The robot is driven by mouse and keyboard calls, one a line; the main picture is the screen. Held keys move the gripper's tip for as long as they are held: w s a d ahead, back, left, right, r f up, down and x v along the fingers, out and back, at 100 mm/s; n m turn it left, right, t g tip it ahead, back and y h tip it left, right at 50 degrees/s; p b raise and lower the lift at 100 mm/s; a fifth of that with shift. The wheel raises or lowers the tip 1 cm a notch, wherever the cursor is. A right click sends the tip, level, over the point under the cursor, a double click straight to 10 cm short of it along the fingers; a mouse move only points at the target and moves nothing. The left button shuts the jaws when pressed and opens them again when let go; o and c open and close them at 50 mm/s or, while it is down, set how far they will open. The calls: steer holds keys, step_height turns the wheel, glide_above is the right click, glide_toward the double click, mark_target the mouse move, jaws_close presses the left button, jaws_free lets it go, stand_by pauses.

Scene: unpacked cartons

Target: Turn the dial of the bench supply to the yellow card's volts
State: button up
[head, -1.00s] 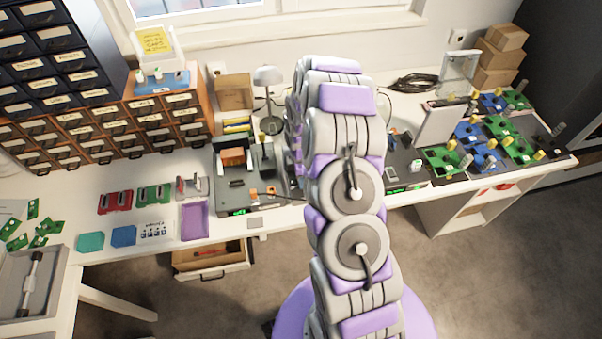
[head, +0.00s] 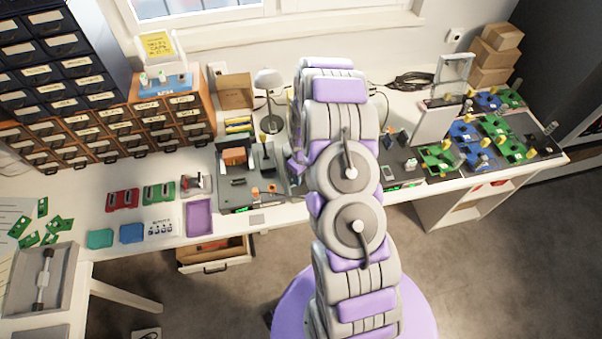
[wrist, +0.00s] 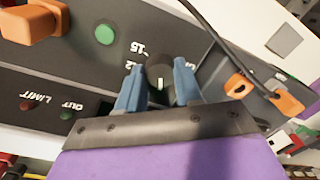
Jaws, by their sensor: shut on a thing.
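In the wrist view the dark front panel of the bench supply (wrist: 75,68) appears upside down. Its black dial (wrist: 160,71) sits between the two blue fingers of my gripper (wrist: 159,88), which is shut on it. A white mark on the dial's face points toward the bottom of the picture. The printed numbers 15 and 12 show beside the dial; a finger partly covers the 12 and other marks. The yellow card (head: 157,45) stands at the back left in the head view, its writing too blurred to read. My arm hides the dial in the head view.
A green button (wrist: 105,35) and an orange plug (wrist: 30,22) are near the dial. A dark cable crosses the panel's right side. In the head view, drawer cabinets (head: 112,126) stand left and green and blue boards (head: 490,140) lie right.

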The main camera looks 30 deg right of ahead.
steer(key=m+p, duration=0.2)
steer(key=m, duration=0.2)
steer(key=shift+r+m, duration=0.1)
steer(key=shift+m, duration=0.2)
steer(key=shift+m+p, duration=0.75)
steer(key=shift+m, duration=1.15)
steer(key=o, duration=1)
steer(key=r, duration=1.1)
steer(key=d+r+p, duration=0.1)
steer(key=r, duration=0.5)
steer(key=shift+s, duration=0.2)
